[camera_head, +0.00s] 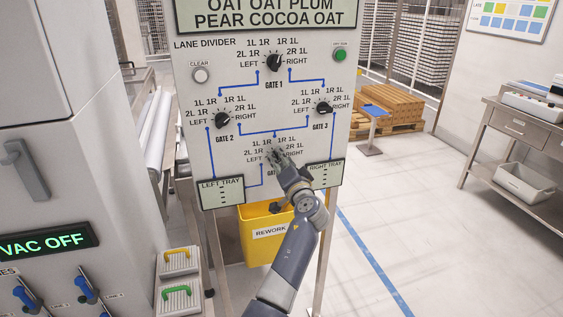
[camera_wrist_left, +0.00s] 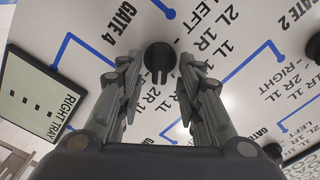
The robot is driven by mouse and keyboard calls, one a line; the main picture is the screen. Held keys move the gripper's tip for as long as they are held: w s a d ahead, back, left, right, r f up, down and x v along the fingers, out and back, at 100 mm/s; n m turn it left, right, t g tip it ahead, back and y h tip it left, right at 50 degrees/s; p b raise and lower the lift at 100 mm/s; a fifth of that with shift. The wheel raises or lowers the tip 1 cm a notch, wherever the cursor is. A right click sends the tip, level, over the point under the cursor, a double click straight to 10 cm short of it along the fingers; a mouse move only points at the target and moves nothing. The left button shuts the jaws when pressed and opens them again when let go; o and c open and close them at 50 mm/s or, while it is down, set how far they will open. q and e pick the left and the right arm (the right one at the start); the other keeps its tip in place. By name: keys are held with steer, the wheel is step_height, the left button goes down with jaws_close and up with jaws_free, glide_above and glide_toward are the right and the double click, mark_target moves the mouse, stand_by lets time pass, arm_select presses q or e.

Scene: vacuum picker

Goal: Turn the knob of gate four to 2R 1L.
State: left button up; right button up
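The gate four knob (camera_wrist_left: 160,58) is black and round with a raised grip ridge, beside the GATE 4 label in the left wrist view. Its ridge runs toward the bottom of that picture. I cannot tell surely which label it points at. My left gripper (camera_wrist_left: 160,72) is open, one finger on each side of the knob, with a gap visible on both sides. My right gripper is not in view.
The white panel (camera_head: 190,150) also carries knobs for gate 1 (camera_head: 274,62), gate 2 (camera_head: 222,120) and gate 3 (camera_head: 322,107). A LEFT TRAY plate (camera_head: 221,193) and a RIGHT TRAY plate (camera_head: 326,173) flank gate four.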

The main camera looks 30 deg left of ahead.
arm_select(q)
steer(key=v, duration=0.7)
steer(key=shift+s, duration=0.1)
steer(key=d+f+m+h, duration=0.2)
steer(key=d+f+h, duration=0.1)
steer(key=f, duration=0.8)
steer(key=d+f+m+h, duration=0.2)
steer(key=d+f+h, duration=0.1)
steer(key=f, duration=0.8)
steer(key=s+d+f+g+h, duration=0.1)
steer(key=s+d+f, duration=0.1)
steer(key=s+f, duration=0.35)
steer(key=s+d+f+m+g+h, duration=0.1)
steer(key=s+d+f+h, duration=0.1)
steer(key=f, duration=0.7)
steer(key=s+d+f+g+h, duration=0.1)
steer(key=s+d+f, duration=0.1)
steer(key=s+f, duration=0.35)
steer(key=s+d+f+g+h, duration=0.2)
steer(key=s+f+g+h, duration=0.15)
steer(key=s+f, duration=1.4)
steer(key=s+f+n+g, duration=0.1)
steer(key=s+f+g, duration=0.1)
steer(key=s, duration=1.1)
steer(key=s+f+n+g, duration=0.2)
steer(key=s+f, duration=0.3)
steer(key=s, duration=0.8)
steer(key=shift+a+f, duration=0.25)
steer(key=shift+a, duration=0.15)
